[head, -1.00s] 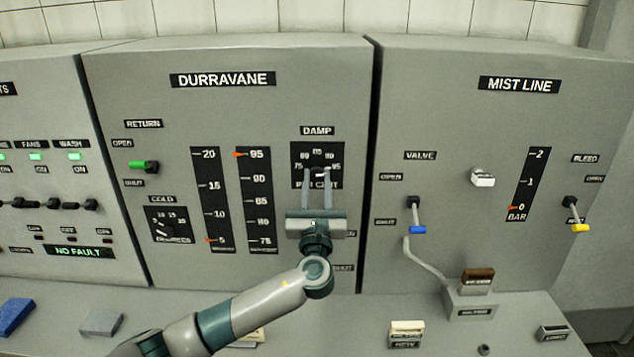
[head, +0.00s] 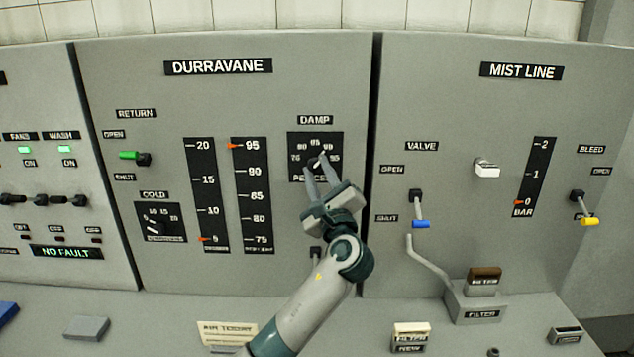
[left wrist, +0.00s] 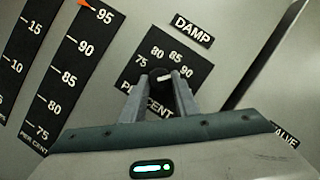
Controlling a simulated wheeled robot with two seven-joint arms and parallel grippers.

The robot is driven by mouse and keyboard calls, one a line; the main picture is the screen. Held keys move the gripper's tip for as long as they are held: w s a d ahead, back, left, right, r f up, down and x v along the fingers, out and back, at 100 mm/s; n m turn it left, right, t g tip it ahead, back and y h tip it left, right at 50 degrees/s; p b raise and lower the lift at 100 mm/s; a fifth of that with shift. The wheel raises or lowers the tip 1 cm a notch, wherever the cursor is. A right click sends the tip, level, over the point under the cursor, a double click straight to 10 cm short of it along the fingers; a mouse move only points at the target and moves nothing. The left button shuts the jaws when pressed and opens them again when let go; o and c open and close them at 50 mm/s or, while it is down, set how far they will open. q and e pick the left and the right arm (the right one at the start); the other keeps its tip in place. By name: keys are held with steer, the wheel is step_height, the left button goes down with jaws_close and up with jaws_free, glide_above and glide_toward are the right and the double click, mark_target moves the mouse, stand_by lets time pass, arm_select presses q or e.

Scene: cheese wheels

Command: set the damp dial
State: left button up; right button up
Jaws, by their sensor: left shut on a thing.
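The damp dial (head: 318,162) is a dark round knob with a white mark, on a black plate labelled DAMP, with a scale of 75 to 95 per cent. My left gripper (head: 321,172) is shut on its knob, palm tilted with the right end higher. The white mark leans up and right in the head view, roughly toward 85 to 90; I cannot read it exactly. In the left wrist view the knob (left wrist: 160,74) sits between the fingertips (left wrist: 159,88), with 75, 80, 85 and 90 showing above. The 95 is hidden there. My right gripper is not in view.
Left of the dial are two gauge strips (head: 249,195), a small cold dial (head: 158,222) and a green-tipped return lever (head: 130,155). A lever (head: 316,252) is partly hidden below my gripper. Right is the mist line panel with a blue-tipped valve lever (head: 420,223). The panel between is clear.

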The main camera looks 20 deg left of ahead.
arm_select(q)
steer(key=n+g, duration=0.1)
steer(key=n, duration=0.1)
steer(key=n+g+b, duration=0.1)
steer(key=n, duration=0.1)
steer(key=shift+d+n+y, duration=0.15)
steer(key=shift+n+y, duration=0.15)
steer(key=shift+y, duration=0.1)
steer(key=n, duration=0.1)
steer(key=n+g+b, duration=0.1)
steer(key=n, duration=0.1)
steer(key=shift+r+n, duration=0.25)
steer(key=shift+n, duration=0.05)
steer(key=shift+g, duration=0.3)
steer(key=shift+n, duration=0.3)
steer(key=o, duration=1.1)
steer(key=shift+c, duration=0.2)
